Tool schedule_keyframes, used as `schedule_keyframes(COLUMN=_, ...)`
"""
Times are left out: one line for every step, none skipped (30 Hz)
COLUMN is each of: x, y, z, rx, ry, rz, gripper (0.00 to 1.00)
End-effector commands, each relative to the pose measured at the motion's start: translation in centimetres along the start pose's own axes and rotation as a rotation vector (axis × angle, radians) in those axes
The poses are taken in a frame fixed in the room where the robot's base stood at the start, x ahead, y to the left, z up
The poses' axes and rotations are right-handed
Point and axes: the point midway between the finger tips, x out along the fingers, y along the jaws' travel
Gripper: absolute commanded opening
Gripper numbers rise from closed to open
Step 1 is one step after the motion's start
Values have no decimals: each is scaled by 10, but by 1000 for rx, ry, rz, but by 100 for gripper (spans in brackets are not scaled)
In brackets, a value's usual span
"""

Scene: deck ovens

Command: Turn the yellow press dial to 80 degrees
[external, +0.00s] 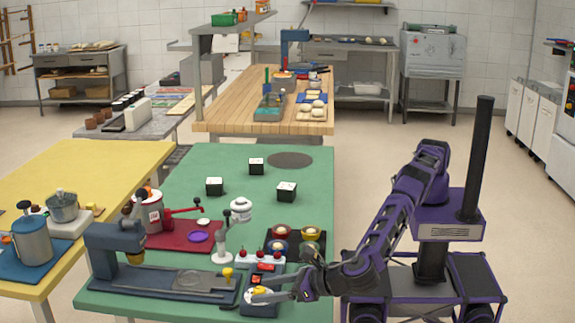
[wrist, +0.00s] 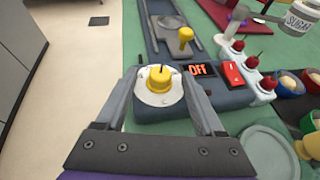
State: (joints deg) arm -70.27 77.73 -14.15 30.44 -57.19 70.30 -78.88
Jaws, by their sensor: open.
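The yellow press dial (wrist: 159,79) sits on a round white plate on a dark control box (wrist: 208,92). A thin dark pointer stands at the dial's top, pointing roughly away from me in the wrist view. The dial also shows small in the external view (external: 262,291). My gripper (wrist: 162,72) is open, with one finger on each side of the dial. A gap shows on both sides; contact cannot be seen. The box's display (wrist: 198,70) reads OFF. The dark press (external: 165,280) with its flat bed stands on the green table.
A tray of small bowls (external: 295,242) and a sugar dispenser (external: 241,209) are nearby.

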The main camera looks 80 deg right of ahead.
Motion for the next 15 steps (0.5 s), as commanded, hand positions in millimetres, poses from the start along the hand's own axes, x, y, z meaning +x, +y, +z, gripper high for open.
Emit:
schedule_keyframes(x=-7, y=1, z=1, rx=0, ry=0, rz=3, gripper=70)
schedule_keyframes(x=-11, y=1, z=1, rx=-1, ry=0, rz=3, gripper=70)
schedule_keyframes(x=-17, y=1, z=2, rx=-1, ry=0, rz=3, gripper=70)
schedule_keyframes(x=-23, y=1, z=2, rx=-1, ry=0, rz=3, gripper=70)
schedule_keyframes(x=-29, y=1, z=2, rx=-2, ry=0, rz=4, gripper=70)
schedule_keyframes(x=-38, y=1, z=2, rx=-1, ry=1, rz=5, gripper=70)
schedule_keyframes(x=-45, y=1, z=2, rx=-1, ry=1, rz=5, gripper=70)
schedule_keyframes(x=-53, y=2, z=2, rx=-1, ry=1, rz=6, gripper=70)
schedule_keyframes(x=-63, y=1, z=2, rx=-1, ry=1, rz=4, gripper=70)
schedule_keyframes(x=-70, y=1, z=2, rx=0, ry=1, rz=5, gripper=70)
schedule_keyframes(x=-78, y=1, z=2, rx=0, ry=1, rz=5, gripper=70)
schedule_keyframes(x=-88, y=1, z=2, rx=-1, ry=1, rz=5, gripper=70)
schedule_keyframes(x=-95, y=1, z=2, rx=-1, ry=0, rz=5, gripper=70)
schedule_keyframes(x=-102, y=1, z=2, rx=0, ry=0, rz=5, gripper=70)
schedule_keyframes(x=-112, y=1, z=2, rx=0, ry=0, rz=6, gripper=70)
